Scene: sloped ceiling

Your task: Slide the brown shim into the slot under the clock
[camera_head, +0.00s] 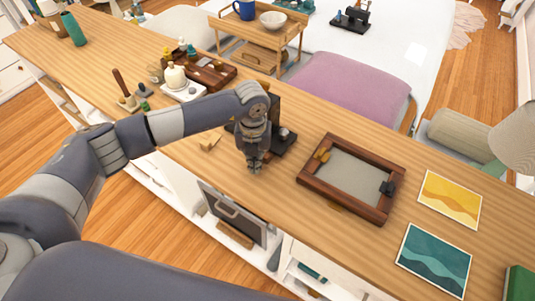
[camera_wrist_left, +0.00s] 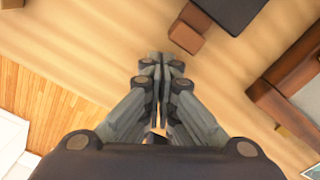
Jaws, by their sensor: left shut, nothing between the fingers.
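My left gripper (camera_head: 255,168) is shut and empty, pointing down over the wooden counter in front of a dark object. That object, which looks like the clock (camera_head: 276,108), is largely hidden behind my gripper and arm. Its dark base (camera_head: 286,145) shows to the right of the gripper. In the left wrist view my closed fingertips (camera_wrist_left: 160,58) are just below and left of a small brown block, likely the shim (camera_wrist_left: 186,37). The block lies at the near edge of the dark base (camera_wrist_left: 232,10). Whether it is in a slot cannot be told. My right gripper is not in view.
A brown wooden frame (camera_head: 315,180) lies to the right, with yellow (camera_head: 450,199) and teal (camera_head: 434,260) pictures beyond it. Small light wooden pieces (camera_head: 210,142) lie left of the gripper. A white tray (camera_head: 184,91) stands farther left. The counter's front edge is close.

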